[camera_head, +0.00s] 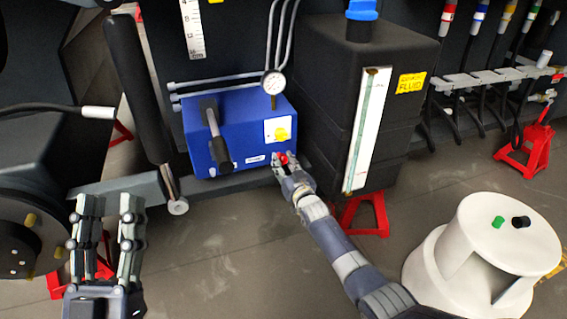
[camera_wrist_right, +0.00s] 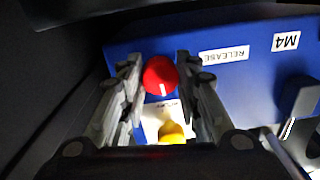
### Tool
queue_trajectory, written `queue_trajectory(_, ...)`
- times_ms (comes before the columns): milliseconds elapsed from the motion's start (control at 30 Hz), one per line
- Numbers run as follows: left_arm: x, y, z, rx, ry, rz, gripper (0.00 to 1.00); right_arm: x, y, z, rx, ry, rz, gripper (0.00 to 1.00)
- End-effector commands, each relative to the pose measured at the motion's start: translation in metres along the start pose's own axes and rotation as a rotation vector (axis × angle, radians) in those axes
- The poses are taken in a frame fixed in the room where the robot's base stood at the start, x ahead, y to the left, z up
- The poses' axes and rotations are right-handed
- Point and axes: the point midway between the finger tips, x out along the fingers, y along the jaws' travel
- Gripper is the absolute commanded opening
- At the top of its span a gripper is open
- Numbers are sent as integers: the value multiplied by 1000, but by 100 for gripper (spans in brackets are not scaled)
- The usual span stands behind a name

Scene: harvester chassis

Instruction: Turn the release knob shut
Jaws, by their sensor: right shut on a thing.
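The release knob is a round red knob (camera_head: 283,159) with a white line on the lower right of the front of the blue pump box (camera_head: 230,115). In the right wrist view the red knob (camera_wrist_right: 160,76) sits between the two fingers of my right gripper (camera_wrist_right: 158,85), near a white RELEASE label (camera_wrist_right: 224,55). My right gripper (camera_head: 284,163) is shut on the knob. The white line points down in the wrist view. My left gripper (camera_head: 105,215) is open and empty at the lower left, well away from the box.
A black pump handle (camera_head: 218,140) juts from the box. A gauge (camera_head: 274,83) with pipes stands above it. A black fluid tank (camera_head: 375,90) is right of my right gripper. A white stool (camera_head: 490,245) stands at the lower right, with red stands (camera_head: 528,150) behind. Floor between is clear.

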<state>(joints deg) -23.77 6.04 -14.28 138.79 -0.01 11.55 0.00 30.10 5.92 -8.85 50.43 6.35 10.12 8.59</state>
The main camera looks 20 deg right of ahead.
Motion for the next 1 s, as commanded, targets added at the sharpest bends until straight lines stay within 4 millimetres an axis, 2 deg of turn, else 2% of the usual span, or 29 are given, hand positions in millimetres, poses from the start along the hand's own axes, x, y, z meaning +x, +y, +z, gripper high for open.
queue_trajectory(267,0,0,0,1,-2,0,40,-1,0,2,72,-2,0,6)
queue_trajectory(700,0,0,1,0,-3,0,40,-1,0,2,82,-2,0,6)
queue_trajectory(733,0,0,1,0,-3,0,40,-1,0,2,82,-2,0,32)
queue_trajectory(800,0,0,1,0,-3,0,40,-1,0,2,82,-2,0,48)
queue_trajectory(833,0,0,1,0,-3,0,40,-1,0,2,81,-1,0,51)
queue_trajectory(1000,0,0,1,0,-4,0,40,0,0,1,80,0,0,51)
